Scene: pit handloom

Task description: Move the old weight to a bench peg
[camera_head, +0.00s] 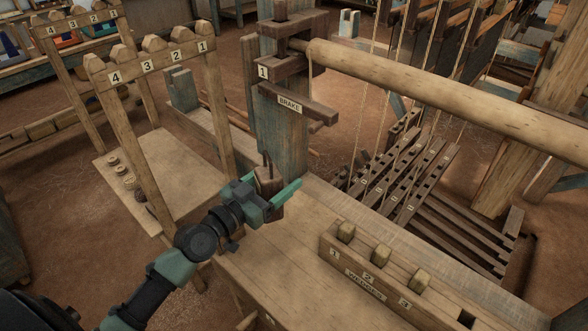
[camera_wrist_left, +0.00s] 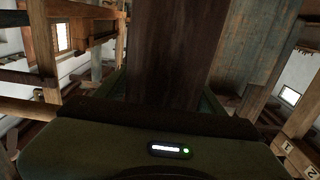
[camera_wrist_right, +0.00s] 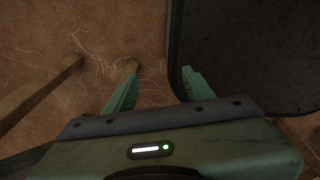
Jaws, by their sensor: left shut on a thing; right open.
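A brown wooden block, apparently the old weight (camera_head: 267,181), is beside the blue-grey post at the end of the loom, with a thin dark hook or rod at its top. My left gripper (camera_head: 270,197) is shut on it. In the left wrist view the dark brown weight (camera_wrist_left: 165,50) fills the space between the fingers. Whether the hook bears on anything above cannot be told. Small round wooden pieces (camera_head: 121,170), perhaps pegs or discs, line the low bench (camera_head: 155,160) at left. My right gripper (camera_wrist_right: 160,76) is open and empty over the floor.
A brake lever (camera_head: 310,107) juts from the post (camera_head: 283,140) above my left gripper. A numbered rack (camera_head: 150,62) stands over the low bench. A wedge block (camera_head: 372,280) holds several wedges at front right. Treadles (camera_head: 420,185) lie behind. A dark panel (camera_wrist_right: 250,50) is close to my right gripper.

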